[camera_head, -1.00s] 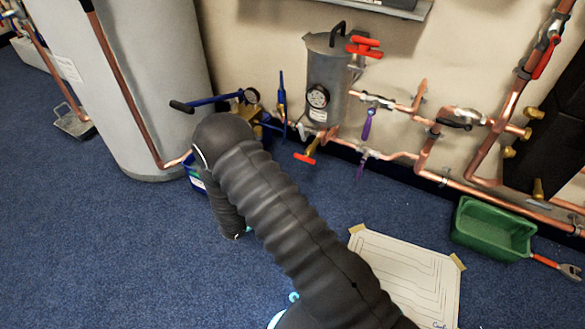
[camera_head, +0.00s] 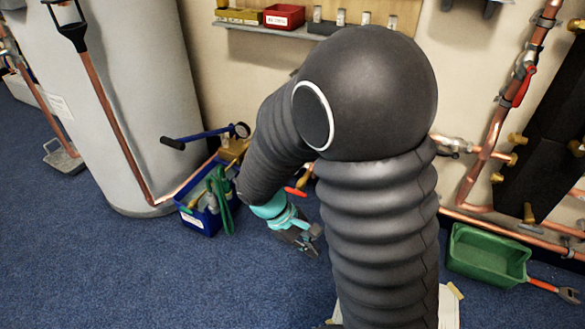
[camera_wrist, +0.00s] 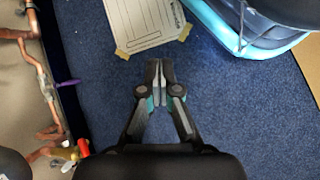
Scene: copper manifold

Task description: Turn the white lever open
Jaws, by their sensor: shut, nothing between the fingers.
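I cannot make out a white lever for certain in either view. My gripper (camera_head: 312,241) hangs low over the blue carpet in the head view, away from the wall pipes. In the wrist view my gripper (camera_wrist: 160,78) points at bare carpet with its fingers together and empty. A copper pipe with a pale valve part (camera_wrist: 42,84) runs down the left of the wrist view. A purple lever (camera_wrist: 68,84) sticks out beside it, and a red handle (camera_wrist: 83,148) shows lower left.
A blue tool crate (camera_head: 198,217) stands left of my gripper, below a blue-handled tool (camera_head: 205,135). A green tray (camera_head: 487,262) lies at right by the wall pipes. A taped paper sheet (camera_wrist: 145,22) lies on the floor. Open carpet is at front left.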

